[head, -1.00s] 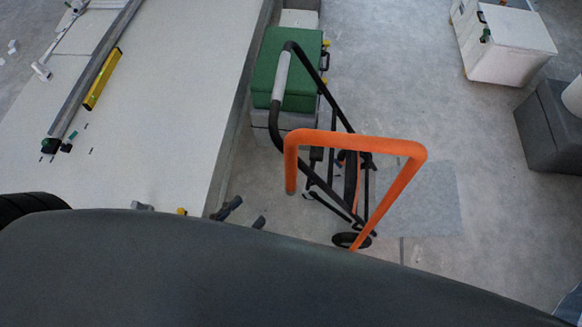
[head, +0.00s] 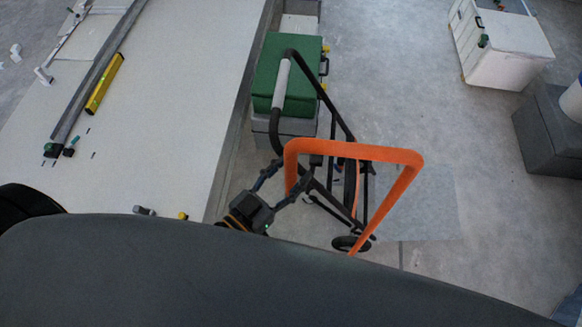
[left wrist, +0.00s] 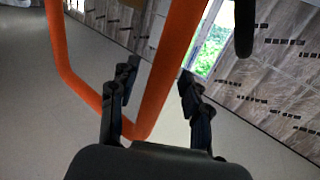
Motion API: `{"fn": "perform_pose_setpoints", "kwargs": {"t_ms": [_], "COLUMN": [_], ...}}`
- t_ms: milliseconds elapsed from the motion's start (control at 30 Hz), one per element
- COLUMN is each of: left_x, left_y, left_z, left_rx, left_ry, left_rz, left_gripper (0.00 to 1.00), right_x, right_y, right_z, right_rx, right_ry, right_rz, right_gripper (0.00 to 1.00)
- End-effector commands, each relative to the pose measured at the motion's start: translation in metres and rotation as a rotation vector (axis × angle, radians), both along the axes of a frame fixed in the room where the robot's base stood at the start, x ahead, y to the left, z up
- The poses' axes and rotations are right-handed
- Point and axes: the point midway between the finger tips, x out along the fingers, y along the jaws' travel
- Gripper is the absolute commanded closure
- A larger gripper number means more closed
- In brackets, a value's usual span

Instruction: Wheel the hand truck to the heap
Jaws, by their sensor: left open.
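The hand truck stands upright on the floor, with an orange handle (head: 355,151) and a dark frame and wheels. A dark loop with a pale grip (head: 281,85) rises behind the orange handle; I cannot tell how the two join. My left gripper (head: 289,175) is open at the left leg of the orange handle. In the left wrist view, the orange bar (left wrist: 168,75) passes between the spread fingers of the left gripper (left wrist: 158,76), apparently without being clamped. My right gripper is out of view. I cannot pick out a heap.
A green-topped box (head: 287,72) stands close behind the hand truck. A long pale platform (head: 165,110) lies to the left, with a yellow level (head: 104,84) on it. A white chest (head: 500,45) and a grey block (head: 548,130) stand right. Floor between is clear.

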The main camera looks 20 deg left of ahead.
Motion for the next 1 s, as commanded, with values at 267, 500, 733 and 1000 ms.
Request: {"fn": "perform_pose_setpoints", "kwargs": {"t_ms": [267,500,733,1000], "left_x": [0.0045,0.0042,0.0041,0.0049], "left_y": [-0.0023,-0.002,-0.002,-0.0009], "left_z": [0.0001,0.0001,0.0,0.0009], "left_rx": [0.0,0.0,0.0,0.0], "left_ry": [0.0,0.0,0.0,0.001], "left_rz": [0.0,0.0,0.0,-0.001], "left_gripper": [0.52,0.85,1.0,1.0], "right_x": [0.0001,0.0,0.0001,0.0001], "right_y": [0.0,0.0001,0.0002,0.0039], "right_z": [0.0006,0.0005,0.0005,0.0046], "right_rx": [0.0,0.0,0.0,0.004], "right_ry": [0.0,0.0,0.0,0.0], "right_rz": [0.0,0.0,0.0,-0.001], "right_gripper": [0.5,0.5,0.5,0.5]}}
